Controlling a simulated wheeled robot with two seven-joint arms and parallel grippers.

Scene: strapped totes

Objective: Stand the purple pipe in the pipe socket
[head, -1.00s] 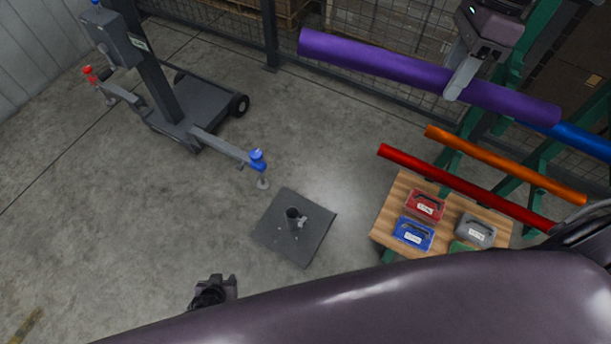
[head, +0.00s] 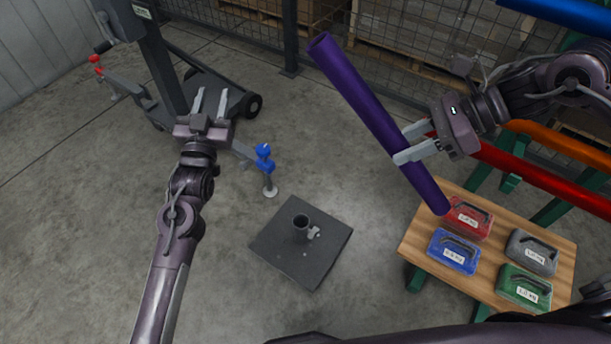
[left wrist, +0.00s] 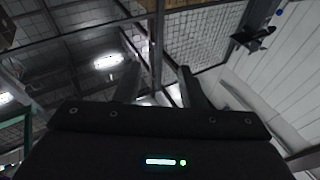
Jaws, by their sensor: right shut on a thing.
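The purple pipe (head: 375,115) is held in the air by my right gripper (head: 408,150), which is shut around it. The pipe is tilted, its upper end toward the back and its lower end in front of the red case in the head view. The pipe socket (head: 301,226) is a short dark upright tube with a side clamp, on a square black base plate (head: 283,256) on the floor. It is left of the pipe's lower end and apart from it. My left gripper (head: 211,103) is open and empty, above the floor near the lift stand; its fingers show in the left wrist view (left wrist: 158,88).
A wooden table (head: 418,246) with red, blue, grey and green cases stands right of the socket. Red (head: 520,176), orange (head: 560,149) and blue (head: 570,14) pipes lie on a green rack. A wheeled lift stand (head: 157,65) is at back left. Floor around the base plate is clear.

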